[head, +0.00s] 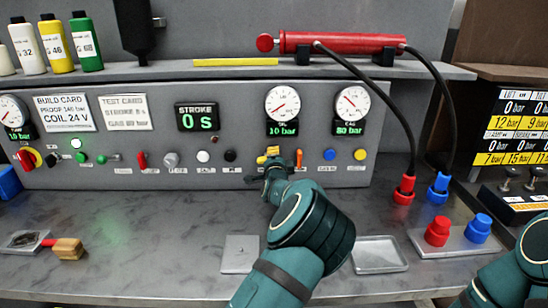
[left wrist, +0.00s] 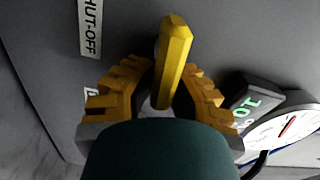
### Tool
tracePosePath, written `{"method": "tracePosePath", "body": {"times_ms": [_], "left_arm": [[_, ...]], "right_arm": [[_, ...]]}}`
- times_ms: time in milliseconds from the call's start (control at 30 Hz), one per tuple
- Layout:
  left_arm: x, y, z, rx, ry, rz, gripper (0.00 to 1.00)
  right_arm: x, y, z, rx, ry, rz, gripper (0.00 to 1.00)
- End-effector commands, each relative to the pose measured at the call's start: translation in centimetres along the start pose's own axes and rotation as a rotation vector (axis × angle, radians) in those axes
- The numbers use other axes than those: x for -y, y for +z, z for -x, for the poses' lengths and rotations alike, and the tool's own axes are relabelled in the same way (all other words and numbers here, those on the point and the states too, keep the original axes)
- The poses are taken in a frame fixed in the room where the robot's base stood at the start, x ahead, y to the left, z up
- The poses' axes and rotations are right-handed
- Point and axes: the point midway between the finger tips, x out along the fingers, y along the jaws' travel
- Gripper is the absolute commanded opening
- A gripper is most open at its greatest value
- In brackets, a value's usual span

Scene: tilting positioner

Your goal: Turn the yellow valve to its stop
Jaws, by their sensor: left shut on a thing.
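The yellow valve (head: 272,149) is on the front panel, right of centre, partly hidden by my left gripper (head: 270,161). In the left wrist view the valve's handle (left wrist: 174,50) is a long yellow bar standing between the two ridged yellow fingers of my left gripper (left wrist: 162,88). The fingers are shut on the handle, which sticks out past their tips. The valve's base is hidden. Of my right arm only a dark teal link shows at the lower right in the head view; its gripper is out of view.
An orange-red lever (head: 299,158) stands close right of the valve. Two gauges (head: 282,103) (head: 351,103) sit above, reading 10 bar and 80 bar. A metal tray (head: 379,254) and a flat plate (head: 240,254) lie on the bench (head: 160,215). Hoses hang at the right.

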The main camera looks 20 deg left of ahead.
Motion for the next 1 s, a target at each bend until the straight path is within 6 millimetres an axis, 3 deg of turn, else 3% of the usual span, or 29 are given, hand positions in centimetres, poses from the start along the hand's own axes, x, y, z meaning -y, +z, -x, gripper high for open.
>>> {"method": "tracePosePath", "body": {"times_ms": [333, 900, 933, 1000], "left_arm": [[-0.75, 0.08, 0.06, 0.002, 0.006, -0.145, 0.00], [-0.80, 0.10, 0.07, 0.002, 0.007, -0.172, 0.00], [-0.80, 0.10, 0.07, 0.002, 0.007, -0.172, 0.20], [-0.76, 0.10, 0.06, 0.001, 0.007, -0.171, 0.45]], "right_arm": [[-0.28, -0.09, -0.74, -0.004, 0.000, 0.001, 0.00], [-0.30, -0.11, -0.81, -0.005, 0.000, 0.000, 0.00], [-0.30, -0.10, -0.81, -0.005, 0.000, 0.000, 0.00], [-0.30, -0.10, -0.81, -0.004, 0.000, 0.000, 0.00]]}}
